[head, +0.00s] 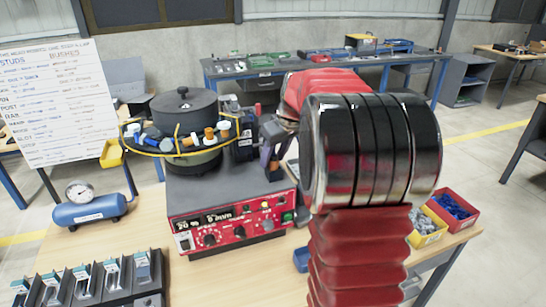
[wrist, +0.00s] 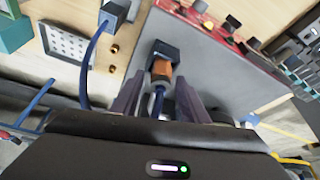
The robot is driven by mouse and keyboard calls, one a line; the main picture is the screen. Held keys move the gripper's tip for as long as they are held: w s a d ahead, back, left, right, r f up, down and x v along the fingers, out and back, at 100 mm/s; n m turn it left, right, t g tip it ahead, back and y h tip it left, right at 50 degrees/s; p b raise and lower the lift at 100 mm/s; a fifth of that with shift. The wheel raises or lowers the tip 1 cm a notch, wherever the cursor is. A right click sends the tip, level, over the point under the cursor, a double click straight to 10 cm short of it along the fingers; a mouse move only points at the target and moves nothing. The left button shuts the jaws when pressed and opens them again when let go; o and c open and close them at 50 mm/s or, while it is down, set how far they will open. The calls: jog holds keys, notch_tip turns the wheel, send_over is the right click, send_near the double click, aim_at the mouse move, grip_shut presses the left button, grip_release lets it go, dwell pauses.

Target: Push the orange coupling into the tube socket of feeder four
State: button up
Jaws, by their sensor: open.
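In the wrist view the orange coupling (wrist: 161,68) sits on the end of a blue tube (wrist: 158,103), against a dark block that looks like the tube socket (wrist: 164,48). I cannot tell how deep the coupling is in it. My gripper (wrist: 160,78) is open, with one finger on each side of the coupling and tube. In the head view my gripper (head: 270,152) is at the right side of the feeder (head: 232,198), which has a red front panel and a dark bowl. The coupling is not clearly visible there. I cannot read a feeder number.
In the wrist view, another blue tube (wrist: 90,60), a white perforated plate (wrist: 68,48) and brass fittings (wrist: 113,49) lie to the left. In the head view, a blue air tank (head: 90,211) and a dark rack (head: 95,285) are left, parts bins (head: 452,208) right.

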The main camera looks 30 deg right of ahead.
jog(key=shift+r, duration=0.15)
jog(key=v, duration=1.2)
jog(key=shift+s+a, duration=0.1)
dwell(0.5)
jog(key=s+a, duration=0.4)
jog(key=a, duration=0.5)
jog(key=s+a+f, duration=0.5)
jog(key=s+a, duration=0.4)
jog(key=s+a+f+t, duration=0.1)
jog(key=s+a+f, duration=0.5)
jog(key=s+a, duration=0.3)
jog(key=shift+s+a+m, duration=0.15)
jog(key=shift+a+m, duration=0.1)
jog(key=shift+m, duration=0.05)
